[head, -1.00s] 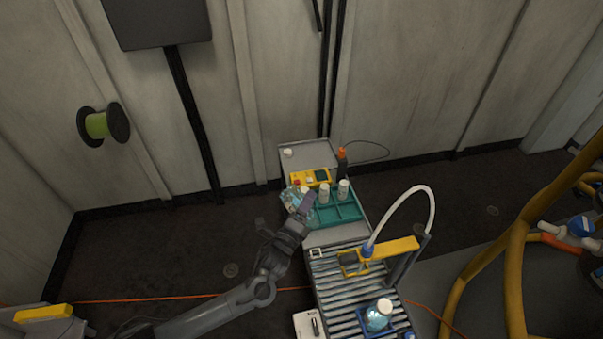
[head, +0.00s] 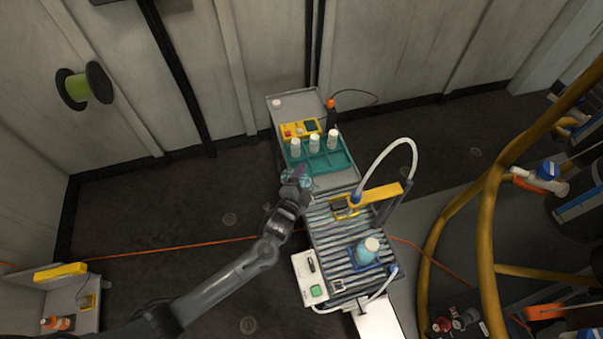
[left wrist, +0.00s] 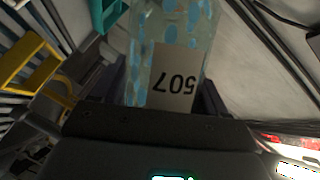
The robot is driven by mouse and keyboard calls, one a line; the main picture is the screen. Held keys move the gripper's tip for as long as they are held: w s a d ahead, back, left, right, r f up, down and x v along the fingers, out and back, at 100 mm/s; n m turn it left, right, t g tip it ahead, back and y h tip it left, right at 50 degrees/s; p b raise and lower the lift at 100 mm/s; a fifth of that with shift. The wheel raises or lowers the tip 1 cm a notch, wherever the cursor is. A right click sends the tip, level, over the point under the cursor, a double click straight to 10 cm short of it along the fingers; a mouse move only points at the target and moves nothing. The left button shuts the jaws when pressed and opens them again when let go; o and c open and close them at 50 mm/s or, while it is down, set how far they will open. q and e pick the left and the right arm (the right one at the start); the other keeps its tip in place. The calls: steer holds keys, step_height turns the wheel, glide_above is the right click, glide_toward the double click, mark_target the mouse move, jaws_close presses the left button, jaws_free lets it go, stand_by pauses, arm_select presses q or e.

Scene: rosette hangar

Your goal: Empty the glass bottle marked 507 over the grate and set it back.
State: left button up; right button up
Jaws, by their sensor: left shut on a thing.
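The glass bottle marked 507 (left wrist: 170,60) fills the top of the left wrist view. It is clear with blue patches, and its label reads upside down there. My left gripper (head: 297,183) is shut on it. In the head view the bottle (head: 302,180) is mostly hidden by the gripper, so its tilt is hard to tell. The gripper is near the far left corner of the slatted grate (head: 327,232), on the near side of the teal rack (head: 338,161). My right gripper is not in view.
Three white-capped bottles (head: 314,144) stand at the teal rack. On the grate, a bluish bottle (head: 367,252) sits in a blue holder.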

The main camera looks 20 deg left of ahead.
arm_select(q)
steer(key=d+n, duration=0.1)
steer(key=d+f+n+g+h+b, duration=0.1)
steer(key=n, duration=0.1)
steer(key=shift+s+d+f, duration=0.15)
steer(key=shift+s+f, duration=0.1)
steer(key=shift+s, duration=0.1)
steer(key=s+d+r+n+g+h+p, duration=0.1)
steer(key=d+r+n+g+h+p, duration=0.1)
steer(key=r+p, duration=0.5)
steer(key=d+n+h+p, duration=0.1)
steer(key=n+h+p, duration=0.1)
steer(key=n+p, duration=0.1)
steer(key=shift+d+n+p, duration=0.15)
steer(key=shift+n+p, duration=0.25)
steer(key=shift+p, duration=0.3)
